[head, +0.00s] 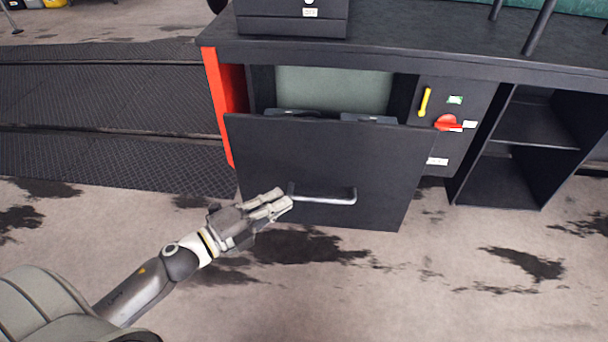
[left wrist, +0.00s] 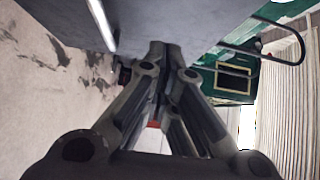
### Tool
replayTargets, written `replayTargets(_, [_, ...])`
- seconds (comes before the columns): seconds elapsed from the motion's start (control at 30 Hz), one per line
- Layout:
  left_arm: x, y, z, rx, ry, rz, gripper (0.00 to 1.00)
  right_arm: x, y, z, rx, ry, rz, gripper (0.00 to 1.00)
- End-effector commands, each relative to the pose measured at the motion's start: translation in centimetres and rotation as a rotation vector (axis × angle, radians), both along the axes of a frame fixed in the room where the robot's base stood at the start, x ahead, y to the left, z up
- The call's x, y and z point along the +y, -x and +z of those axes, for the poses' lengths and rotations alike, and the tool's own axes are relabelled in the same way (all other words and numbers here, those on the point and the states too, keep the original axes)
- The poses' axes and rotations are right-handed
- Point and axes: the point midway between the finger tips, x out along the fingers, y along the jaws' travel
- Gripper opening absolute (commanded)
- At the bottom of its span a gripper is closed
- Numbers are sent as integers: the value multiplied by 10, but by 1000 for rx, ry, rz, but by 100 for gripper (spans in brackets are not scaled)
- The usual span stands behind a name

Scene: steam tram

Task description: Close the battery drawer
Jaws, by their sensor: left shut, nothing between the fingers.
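The battery drawer (head: 330,160) has a dark front panel and stands pulled out of the black cabinet. The tops of dark items show behind its upper edge. A silver bar handle (head: 325,199) runs across the panel, and it also shows in the left wrist view (left wrist: 102,22). My left gripper (head: 284,200) is shut and empty, with its fingertips close to the left end of the handle. In the left wrist view the closed fingers (left wrist: 163,55) point toward the dark panel. I cannot tell whether they touch it. My right gripper is not in view.
The cabinet (head: 400,62) has a red left side (head: 222,100). Right of the drawer are a yellow lever (head: 424,101), a red switch (head: 446,123) and open shelves (head: 525,140). The stained floor (head: 330,290) in front is clear. A dark ribbed strip (head: 100,110) lies left.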

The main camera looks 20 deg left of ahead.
Motion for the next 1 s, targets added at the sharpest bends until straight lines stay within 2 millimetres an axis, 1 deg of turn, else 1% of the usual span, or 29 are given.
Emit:
replayTargets(0.1, [-8,-16,1,-3,-1,0,0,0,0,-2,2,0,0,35])
replayTargets(0.5, [-34,-63,1,-1,0,2,0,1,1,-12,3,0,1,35])
replayTargets(0.6, [-28,-77,0,0,-1,3,0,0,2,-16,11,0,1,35])
replayTargets(0.7, [-25,-87,0,0,0,2,0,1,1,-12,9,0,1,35])
replayTargets(0.87, [-22,-96,-1,2,1,1,0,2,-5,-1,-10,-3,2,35])
replayTargets(1.0, [-22,-98,-1,2,1,1,0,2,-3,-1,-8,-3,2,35])
